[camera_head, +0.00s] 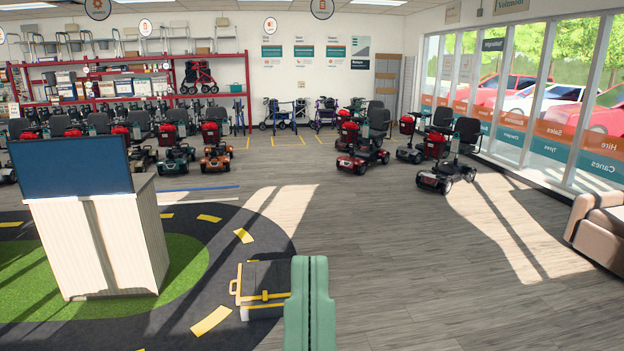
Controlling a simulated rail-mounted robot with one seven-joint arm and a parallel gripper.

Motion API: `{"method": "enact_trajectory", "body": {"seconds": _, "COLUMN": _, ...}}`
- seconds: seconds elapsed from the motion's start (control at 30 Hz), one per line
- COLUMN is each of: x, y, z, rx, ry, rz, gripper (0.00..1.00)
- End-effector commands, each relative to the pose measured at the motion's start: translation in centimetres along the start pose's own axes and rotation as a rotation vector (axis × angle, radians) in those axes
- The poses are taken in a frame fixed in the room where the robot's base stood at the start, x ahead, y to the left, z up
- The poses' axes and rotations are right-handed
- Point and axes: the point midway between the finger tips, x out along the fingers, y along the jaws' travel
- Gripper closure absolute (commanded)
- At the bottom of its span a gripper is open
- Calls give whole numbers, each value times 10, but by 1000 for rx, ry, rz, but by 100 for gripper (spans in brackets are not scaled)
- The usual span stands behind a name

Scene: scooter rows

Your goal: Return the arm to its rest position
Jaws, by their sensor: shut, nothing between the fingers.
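My gripper (310,264) shows at the bottom centre as two upright green fingers side by side, with only a thin seam between them. It is shut and empty, and points up in the picture. The rest of my arm is below the picture edge or hidden, so its full pose cannot be seen. A dark toolbox with yellow trim (262,276) stands on the floor just left of the fingers and is partly covered by them.
A white counter (95,245) with a dark blue screen (70,166) stands at left on a green and black track mat (215,262). Rows of scooters (364,150) stand farther back. A beige armchair (598,230) is at right. The wooden floor (440,270) between is clear.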

Motion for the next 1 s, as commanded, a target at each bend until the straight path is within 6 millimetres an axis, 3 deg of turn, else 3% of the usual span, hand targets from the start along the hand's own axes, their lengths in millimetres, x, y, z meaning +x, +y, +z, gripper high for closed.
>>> {"method": "enact_trajectory", "body": {"seconds": 0.03, "x": 31, "y": -1, "z": -44, "rx": 2, "ry": 0, "rz": -1, "gripper": 100}}
{"method": "enact_trajectory", "body": {"seconds": 0.1, "x": 51, "y": -1, "z": -74, "rx": 4, "ry": 0, "rz": -2, "gripper": 100}}
{"method": "enact_trajectory", "body": {"seconds": 0.3, "x": 99, "y": -3, "z": -142, "rx": 9, "ry": -2, "rz": -5, "gripper": 100}}
{"method": "enact_trajectory", "body": {"seconds": 0.4, "x": 111, "y": -3, "z": -160, "rx": 11, "ry": -2, "rz": -6, "gripper": 100}}
{"method": "enact_trajectory", "body": {"seconds": 0.53, "x": 116, "y": -3, "z": -167, "rx": 12, "ry": -3, "rz": -7, "gripper": 100}}
{"method": "enact_trajectory", "body": {"seconds": 1.0, "x": 114, "y": -3, "z": -164, "rx": 13, "ry": -2, "rz": -7, "gripper": 100}}
